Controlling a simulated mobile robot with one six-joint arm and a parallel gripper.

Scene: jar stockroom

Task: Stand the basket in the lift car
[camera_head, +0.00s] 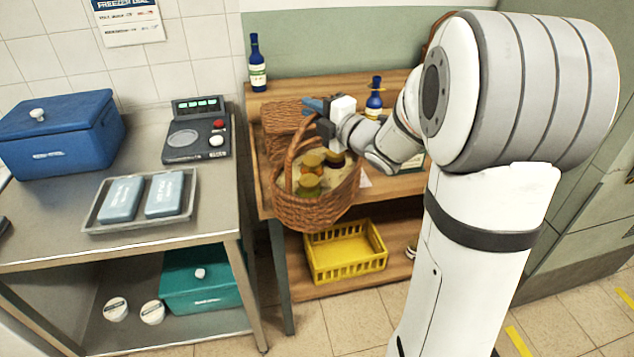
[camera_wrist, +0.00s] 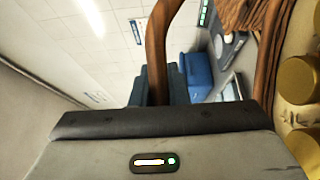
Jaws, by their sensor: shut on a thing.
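The brown wicker basket (camera_head: 318,212) is at the left front of the wooden shelf unit's top, upright or nearly so. Several gold-lidded jars (camera_head: 308,182) are in it, and they also show at the right of the wrist view (camera_wrist: 296,80). My gripper (camera_head: 318,106) is shut on the basket's arched handle (camera_head: 290,160), near its top. The handle crosses the wrist view (camera_wrist: 157,50) by the dark fingers. I cannot tell whether the basket's bottom touches the shelf top. I cannot make out the lift car for certain.
A steel table (camera_head: 60,235) on the left holds a blue cooler (camera_head: 62,140), a scale (camera_head: 196,140) and a tray (camera_head: 140,228) of blue packs. Blue bottles (camera_head: 257,75) stand on the wooden top. A yellow crate (camera_head: 345,262) is below. Grey-green panels (camera_head: 590,150) stand right.

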